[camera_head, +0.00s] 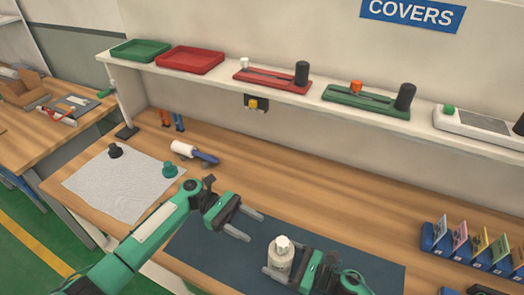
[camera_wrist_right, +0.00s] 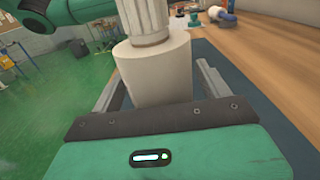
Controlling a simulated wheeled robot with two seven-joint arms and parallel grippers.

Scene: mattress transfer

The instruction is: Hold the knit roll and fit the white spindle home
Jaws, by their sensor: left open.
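The cream knit roll (camera_head: 279,262) stands upright on the dark mat, between the fingers of my right gripper (camera_head: 284,274). The white spindle (camera_head: 283,243) sits upright in its top; how deep it is seated cannot be told. In the right wrist view the roll (camera_wrist_right: 157,75) fills the space between the fingers (camera_wrist_right: 160,85), with the ribbed white spindle (camera_wrist_right: 147,20) above it. A narrow gap shows beside the right-hand finger; firm contact cannot be told. My left gripper (camera_head: 255,227) is open and empty, over the mat, to the left of and above the roll in the picture.
The dark mat (camera_head: 215,255) covers the front of the wooden table. A grey cloth (camera_head: 115,190) with black and teal knobs lies at left. A white-and-blue tool (camera_head: 195,151) lies behind. Card slots (camera_head: 455,245) stand at right; a shelf (camera_head: 215,70) with trays runs along the wall.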

